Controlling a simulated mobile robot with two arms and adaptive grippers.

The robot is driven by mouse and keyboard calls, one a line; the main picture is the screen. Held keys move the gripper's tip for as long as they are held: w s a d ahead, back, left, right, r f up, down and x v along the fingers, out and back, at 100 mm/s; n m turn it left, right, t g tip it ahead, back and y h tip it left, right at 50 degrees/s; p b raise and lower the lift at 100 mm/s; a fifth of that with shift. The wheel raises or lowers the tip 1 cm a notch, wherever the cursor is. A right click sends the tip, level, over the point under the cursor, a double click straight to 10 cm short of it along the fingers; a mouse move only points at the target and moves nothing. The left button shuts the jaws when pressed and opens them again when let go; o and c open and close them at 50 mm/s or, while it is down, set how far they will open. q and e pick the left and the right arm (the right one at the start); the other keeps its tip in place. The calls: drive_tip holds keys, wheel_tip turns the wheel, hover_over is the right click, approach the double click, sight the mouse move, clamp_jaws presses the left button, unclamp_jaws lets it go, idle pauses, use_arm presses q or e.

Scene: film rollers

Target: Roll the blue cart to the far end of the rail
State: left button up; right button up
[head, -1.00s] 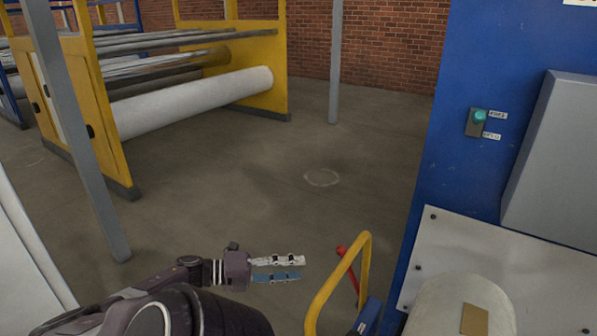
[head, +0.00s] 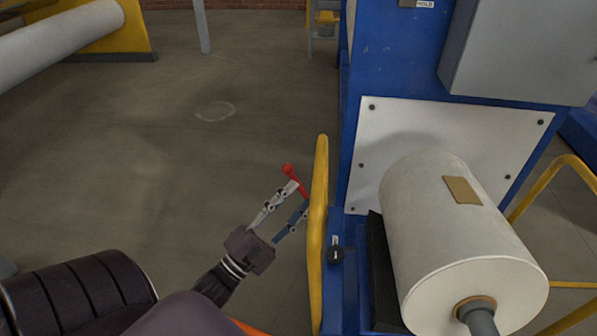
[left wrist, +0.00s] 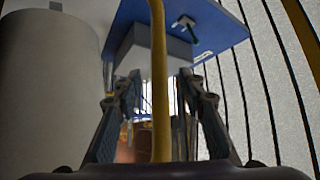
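The blue cart (head: 346,292) is at lower centre in the head view. A big white roll (head: 440,235) with a tan label rests at its right, over a dark pad. The cart has an upright yellow handle (head: 318,225) on its left side. In the left wrist view a yellow bar (left wrist: 159,115) runs upright between the open fingers in the picture; contact cannot be told. My right gripper is not in view.
A blue machine with a white plate (head: 405,135) and a grey box (head: 520,50) stands behind the roll. A yellow rail (head: 560,170) curves at the right. A yellow stand with a white roller (head: 60,45) is at upper left.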

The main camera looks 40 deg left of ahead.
sight(319, 177)
use_arm(q)
drive_tip(key=x, duration=0.6)
drive_tip(key=shift+w+d+r+p, duration=0.15)
drive_tip(key=shift+w+d+p, duration=0.1)
drive_tip(key=shift+p, duration=0.1)
drive_tip(key=shift+w+r, duration=0.1)
drive_tip(key=shift+w, duration=0.4)
drive_tip(key=c, duration=1)
clamp_jaws()
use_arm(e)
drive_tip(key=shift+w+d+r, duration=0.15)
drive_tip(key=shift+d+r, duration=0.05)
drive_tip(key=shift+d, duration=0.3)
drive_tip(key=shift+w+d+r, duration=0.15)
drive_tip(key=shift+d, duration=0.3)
